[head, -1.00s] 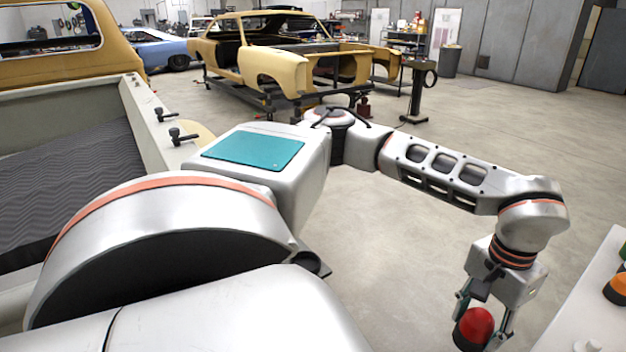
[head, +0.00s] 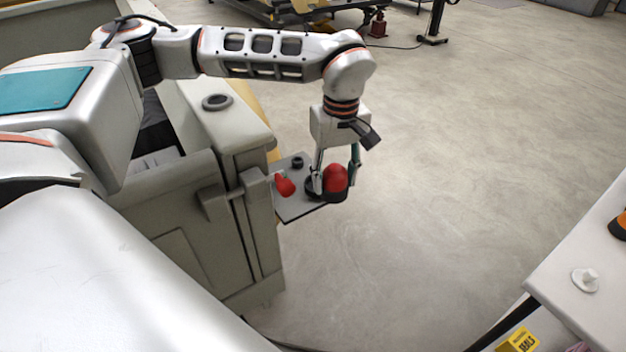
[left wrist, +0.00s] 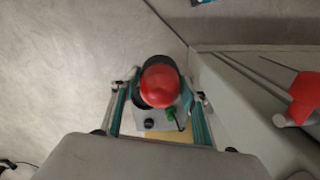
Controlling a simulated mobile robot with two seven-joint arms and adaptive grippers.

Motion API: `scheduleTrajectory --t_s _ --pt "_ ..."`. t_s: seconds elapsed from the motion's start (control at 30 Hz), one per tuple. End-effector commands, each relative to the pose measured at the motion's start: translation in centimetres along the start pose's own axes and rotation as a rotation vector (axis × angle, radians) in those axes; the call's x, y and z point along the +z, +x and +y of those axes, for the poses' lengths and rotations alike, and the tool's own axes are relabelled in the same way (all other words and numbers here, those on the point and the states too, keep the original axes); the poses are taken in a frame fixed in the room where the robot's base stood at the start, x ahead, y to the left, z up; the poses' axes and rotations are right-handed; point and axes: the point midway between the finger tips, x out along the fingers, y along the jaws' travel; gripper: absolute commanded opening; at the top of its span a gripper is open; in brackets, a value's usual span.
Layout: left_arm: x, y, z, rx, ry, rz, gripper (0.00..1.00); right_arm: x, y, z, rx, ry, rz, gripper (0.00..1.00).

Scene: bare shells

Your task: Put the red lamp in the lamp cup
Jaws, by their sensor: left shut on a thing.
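The red lamp (head: 336,177), a red dome on a dark base, is held between the fingers of my left gripper (head: 336,185). In the left wrist view the lamp (left wrist: 161,86) sits between the two teal-lined fingers. A dark round cup-like piece (head: 313,188), possibly the lamp cup, shows just left of the lamp on a small grey plate (head: 298,209). In the left wrist view it is partly hidden by the lamp. Whether the lamp touches it I cannot tell. My right gripper is out of view.
A red piece (head: 284,185) and a small black knob (head: 297,162) are at the plate. The plate adjoins the grey truck-bed end (head: 200,220). A white table (head: 585,245) stands at the right with a white knobbed piece (head: 585,280). Open floor lies between.

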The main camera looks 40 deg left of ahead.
Motion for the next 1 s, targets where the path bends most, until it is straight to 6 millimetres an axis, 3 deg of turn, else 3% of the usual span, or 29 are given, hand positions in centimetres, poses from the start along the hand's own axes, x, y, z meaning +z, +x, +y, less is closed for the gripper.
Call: scheduleTrajectory --t_s 1.0 --pt "-12.3 -7.6 1.6 -0.003 -2.623 -0.009 0.16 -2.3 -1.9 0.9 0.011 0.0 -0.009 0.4"
